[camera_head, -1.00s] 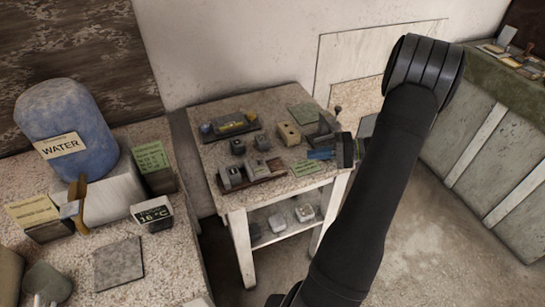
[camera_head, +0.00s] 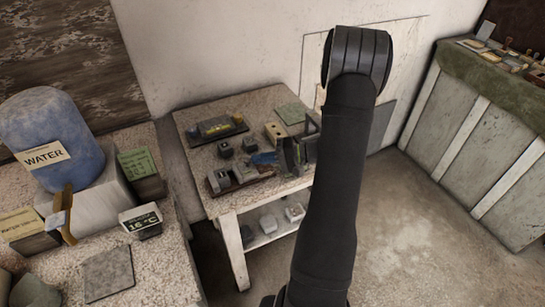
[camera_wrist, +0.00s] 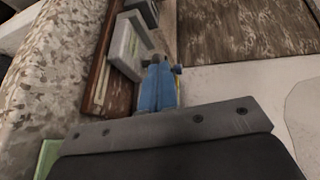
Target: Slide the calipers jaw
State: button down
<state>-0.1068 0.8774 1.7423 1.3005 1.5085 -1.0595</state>
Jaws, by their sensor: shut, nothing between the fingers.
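A dark wooden base with grey blocks on it (camera_head: 238,178), which looks like the calipers, lies near the front of the small speckled table (camera_head: 190,125). In the wrist view its brown bar (camera_wrist: 98,75) runs up the left side, with a pale grey block (camera_wrist: 128,48) on it. My gripper (camera_head: 263,158) has blue fingers and is just behind the right part of the base. In the wrist view the blue fingers (camera_wrist: 158,88) are together and empty, right of the grey block. I cannot tell whether they touch it.
Small dark blocks (camera_head: 226,149), a tray with a yellow item (camera_head: 216,128) and a tan block (camera_head: 275,131) stand behind the base. A green card (camera_head: 293,112) lies at the back. A workbench with a blue water barrel (camera_head: 48,130) is at the left. Open floor lies right.

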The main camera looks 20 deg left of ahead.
jog(key=shift+s+a, duration=0.1)
jog(key=shift+a, duration=0.1)
jog(key=shift+s+a, duration=0.25)
jog(key=shift+a, duration=0.25)
